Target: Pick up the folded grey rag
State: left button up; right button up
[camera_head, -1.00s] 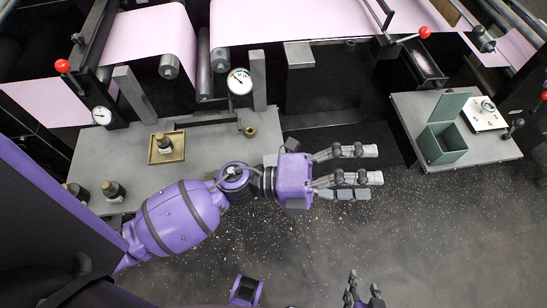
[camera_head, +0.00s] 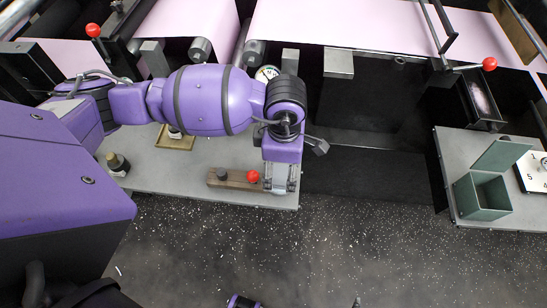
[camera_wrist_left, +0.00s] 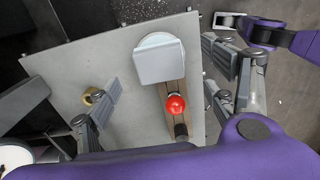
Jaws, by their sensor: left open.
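In the left wrist view a flat grey square piece (camera_wrist_left: 159,62) lies over a pale round disc, at the end of a wooden strip with a red ball (camera_wrist_left: 176,104). It may be the folded grey rag, but I cannot tell cloth from a hard plate. My left gripper (camera_wrist_left: 160,89) is open above it, with one finger on each side and nothing held. In the head view the left gripper (camera_head: 280,181) points down at the table's front right corner and hides most of that piece.
The grey table (camera_head: 210,190) also carries a brass tray (camera_head: 174,143) and a dark bottle (camera_head: 118,164). A wooden strip (camera_head: 235,179) lies beside the left gripper. A green box (camera_head: 483,196) stands on the right-hand table. The speckled floor in front is clear.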

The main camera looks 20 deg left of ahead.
aim_at(281, 174)
pick_arm(q)
jog(key=shift+f, duration=2.4)
jog(key=c, duration=1.4)
jog(key=shift+o, duration=0.2)
jog(key=shift+r, duration=0.1)
